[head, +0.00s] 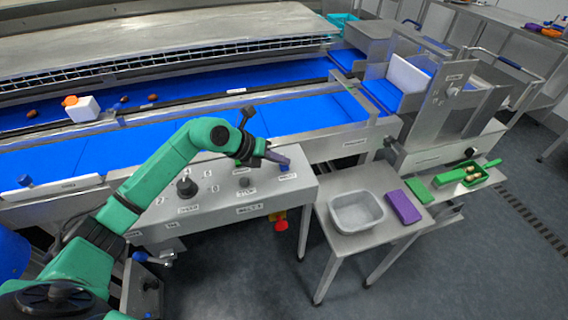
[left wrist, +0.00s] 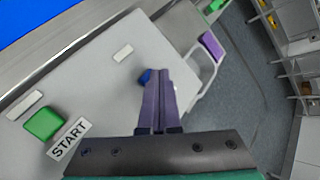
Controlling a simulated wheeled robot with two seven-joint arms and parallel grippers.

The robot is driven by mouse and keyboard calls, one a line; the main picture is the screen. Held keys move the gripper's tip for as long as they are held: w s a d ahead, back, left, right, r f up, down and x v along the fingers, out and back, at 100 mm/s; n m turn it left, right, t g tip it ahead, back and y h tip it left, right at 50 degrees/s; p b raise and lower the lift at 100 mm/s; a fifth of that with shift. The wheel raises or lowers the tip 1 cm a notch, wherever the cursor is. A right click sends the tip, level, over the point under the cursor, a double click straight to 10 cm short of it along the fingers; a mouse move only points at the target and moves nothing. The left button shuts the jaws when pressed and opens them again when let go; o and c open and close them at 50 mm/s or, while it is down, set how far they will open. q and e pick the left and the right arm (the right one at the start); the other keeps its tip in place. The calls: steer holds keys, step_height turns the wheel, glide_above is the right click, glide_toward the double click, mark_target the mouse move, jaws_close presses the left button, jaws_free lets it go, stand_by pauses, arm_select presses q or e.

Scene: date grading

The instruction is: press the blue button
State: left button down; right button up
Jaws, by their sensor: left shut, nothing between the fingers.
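The blue button (left wrist: 145,76) shows in the left wrist view on the grey control panel, just past and left of my fingertips and partly hidden by them. In the head view it shows as a small blue spot (head: 284,168) at the panel's right end. My left gripper (head: 283,161) is shut and empty, its fingers reaching over the panel to the button. Its purple-grey fingers also show in the left wrist view (left wrist: 157,74). I cannot tell whether the tips touch the button. My right gripper is not in view.
A green button (left wrist: 43,123) with a START label is on the same panel. A black knob (head: 187,187) stands farther left. A side table to the right holds a grey tub (head: 357,226) and a purple block (head: 403,207). Blue conveyor belts (head: 300,116) run behind.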

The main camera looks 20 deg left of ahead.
mark_target(280, 170)
arm_select(q)
steer(key=shift+r+p, duration=0.45)
steer(key=shift+r, duration=0.3)
steer(key=shift+r, duration=0.1)
step_height(280, 170, up, 5)
steer(key=p, duration=0.3)
steer(key=shift+p, duration=0.35)
